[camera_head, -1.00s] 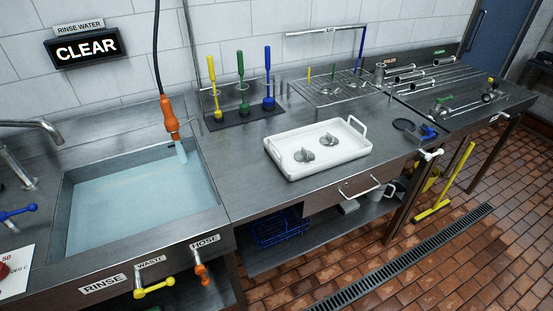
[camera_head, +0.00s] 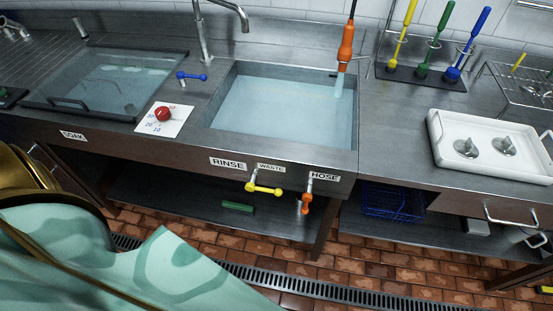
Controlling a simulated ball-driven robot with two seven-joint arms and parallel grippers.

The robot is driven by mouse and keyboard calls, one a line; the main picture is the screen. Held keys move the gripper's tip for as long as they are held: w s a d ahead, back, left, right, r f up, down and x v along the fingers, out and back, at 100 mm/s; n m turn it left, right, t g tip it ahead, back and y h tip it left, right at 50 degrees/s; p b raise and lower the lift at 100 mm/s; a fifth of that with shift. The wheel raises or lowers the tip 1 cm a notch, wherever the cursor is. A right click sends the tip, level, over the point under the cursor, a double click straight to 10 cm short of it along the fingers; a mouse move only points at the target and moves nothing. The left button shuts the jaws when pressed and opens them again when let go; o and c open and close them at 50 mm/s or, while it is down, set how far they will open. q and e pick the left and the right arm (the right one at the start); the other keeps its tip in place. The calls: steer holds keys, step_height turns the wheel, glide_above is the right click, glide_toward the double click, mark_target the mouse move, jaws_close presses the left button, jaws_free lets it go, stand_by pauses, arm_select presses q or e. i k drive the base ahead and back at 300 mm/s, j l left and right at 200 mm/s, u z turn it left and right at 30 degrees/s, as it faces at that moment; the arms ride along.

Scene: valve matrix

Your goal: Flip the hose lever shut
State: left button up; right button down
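The orange hose lever (camera_head: 305,204) hangs down below the HOSE label (camera_head: 324,176) on the front of the sink unit. The tip's exact contact with the water cannot be told. Neither of my grippers shows in the head view. Part of my own body fills the lower left.
The yellow waste lever (camera_head: 264,189) sits just left of the hose lever. A blue tap lever (camera_head: 192,76) and a red dial (camera_head: 163,114) are left of the sink. A white tray (camera_head: 440,150) holds two metal parts at right. A floor drain (camera_head: 330,290) runs along the tiles.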

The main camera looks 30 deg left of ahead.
mark_target(306, 198)
steer(key=u, duration=0.65)
steer(key=k+j+u, duration=0.1)
steer(key=j, duration=0.25)
steer(key=k+j, duration=0.25)
steer(key=j, duration=0.15)
steer(key=k+j+u, duration=0.15)
steer(key=j, duration=0.2)
steer(key=k+j+u, duration=0.1)
steer(key=j, duration=0.3)
steer(key=k+j, duration=0.25)
steer(key=j, duration=0.15)
steer(key=u, duration=0.05)
